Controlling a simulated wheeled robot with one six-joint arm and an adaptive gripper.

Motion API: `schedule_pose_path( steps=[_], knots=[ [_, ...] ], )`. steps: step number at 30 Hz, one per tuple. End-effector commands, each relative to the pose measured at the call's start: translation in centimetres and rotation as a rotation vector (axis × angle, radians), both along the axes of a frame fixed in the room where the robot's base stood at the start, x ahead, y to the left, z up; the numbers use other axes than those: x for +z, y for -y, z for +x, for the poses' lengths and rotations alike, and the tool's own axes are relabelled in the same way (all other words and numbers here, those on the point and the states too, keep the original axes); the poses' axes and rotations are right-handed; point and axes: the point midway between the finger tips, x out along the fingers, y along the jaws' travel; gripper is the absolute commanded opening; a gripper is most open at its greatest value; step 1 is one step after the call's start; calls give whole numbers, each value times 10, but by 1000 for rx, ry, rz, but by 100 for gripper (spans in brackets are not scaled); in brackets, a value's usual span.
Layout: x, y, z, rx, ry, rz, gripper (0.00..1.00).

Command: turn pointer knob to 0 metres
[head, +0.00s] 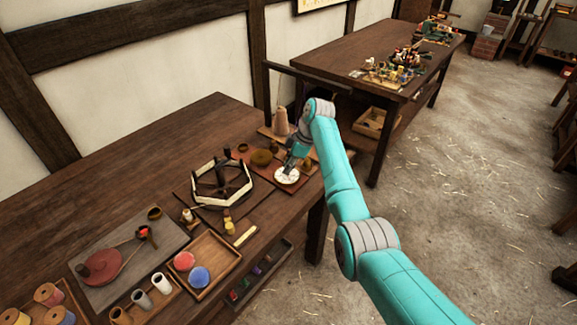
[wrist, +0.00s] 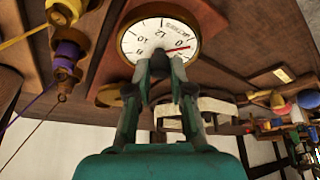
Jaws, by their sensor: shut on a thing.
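The round white dial (wrist: 150,36) fills the top middle of the wrist view, with black numbers, the word METRES and a brass rim. It also shows in the head view (head: 287,178) on a board near the bench's right end. My gripper (wrist: 160,66) is shut on the pointer knob at the dial's middle; the fingers hide most of the knob. The knob's red pointer (wrist: 178,50) lies close beside the printed 0, and I cannot tell whether it sits exactly on the mark. In the head view my gripper (head: 290,166) reaches down onto the dial.
A white-sided reel frame (head: 212,199) stands left of the dial. A tray with red and blue balls (head: 210,262) sits nearer the front edge. A second bench (head: 340,50) stands beyond. The floor at right is open.

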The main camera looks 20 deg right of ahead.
Motion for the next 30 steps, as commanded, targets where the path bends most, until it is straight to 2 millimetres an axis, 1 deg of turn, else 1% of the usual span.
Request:
schedule_pose_path(
  steps=[6,12,27,28,29,30],
  knots=[
    [0,0,1,112,-1,0,0],
    [0,0,1,167,0,-1,0],
    [-1,0,1,184,-1,-1,0],
    [-1,1,1,184,-1,-1,23],
    [-1,0,1,184,-1,-1,31],
    [-1,0,1,184,-1,-1,41]
  ],
)
